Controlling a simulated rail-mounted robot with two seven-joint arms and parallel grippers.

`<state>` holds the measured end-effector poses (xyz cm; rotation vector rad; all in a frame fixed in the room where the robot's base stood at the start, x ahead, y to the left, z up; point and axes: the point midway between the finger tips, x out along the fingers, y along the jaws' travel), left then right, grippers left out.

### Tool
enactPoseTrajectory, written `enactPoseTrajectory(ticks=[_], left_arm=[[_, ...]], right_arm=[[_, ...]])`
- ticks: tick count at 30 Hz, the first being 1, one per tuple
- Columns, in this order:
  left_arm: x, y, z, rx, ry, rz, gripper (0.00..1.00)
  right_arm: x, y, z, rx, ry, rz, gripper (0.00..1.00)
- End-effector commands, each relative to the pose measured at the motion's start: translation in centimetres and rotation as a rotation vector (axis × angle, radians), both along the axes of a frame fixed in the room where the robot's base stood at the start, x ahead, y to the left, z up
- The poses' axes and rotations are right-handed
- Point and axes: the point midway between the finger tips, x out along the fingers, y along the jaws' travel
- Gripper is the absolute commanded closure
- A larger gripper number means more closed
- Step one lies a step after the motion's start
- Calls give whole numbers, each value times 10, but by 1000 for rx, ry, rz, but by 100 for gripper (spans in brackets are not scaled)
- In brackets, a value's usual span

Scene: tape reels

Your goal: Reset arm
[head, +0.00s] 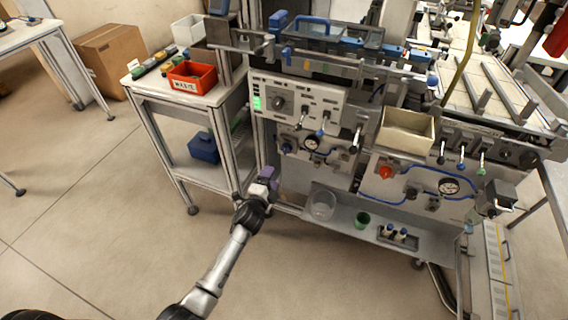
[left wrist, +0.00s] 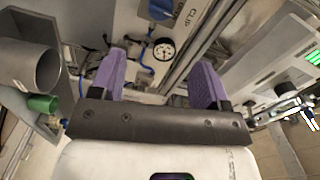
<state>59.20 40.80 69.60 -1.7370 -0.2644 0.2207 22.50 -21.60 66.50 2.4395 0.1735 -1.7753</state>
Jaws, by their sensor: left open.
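My left gripper (head: 268,180) reaches up from the bottom of the head view and stands in front of the machine's lower left side. In the left wrist view its two purple fingers (left wrist: 160,85) are spread apart with nothing between them. The machine's front with a pressure gauge (left wrist: 164,50) shows beyond the fingers. My right gripper is not in either view.
A machine panel (head: 300,105) with knobs and gauges is close ahead. A side cart (head: 215,98) bears a red waste bin (head: 192,76). The floor (head: 90,210) at left is clear.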

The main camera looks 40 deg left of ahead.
Motion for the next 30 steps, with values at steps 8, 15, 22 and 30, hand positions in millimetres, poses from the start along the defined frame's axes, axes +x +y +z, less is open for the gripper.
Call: enactPoseTrajectory(ticks=[8,15,22,30], left_arm=[[0,0,0,-11,-4,0,31],[-12,22,-31,-294,95,180,31],[-39,23,-14,-767,151,463,31],[-111,-75,65,-1193,337,528,31]], right_arm=[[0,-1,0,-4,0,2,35],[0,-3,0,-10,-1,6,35],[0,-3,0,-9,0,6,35],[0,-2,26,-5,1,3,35]])
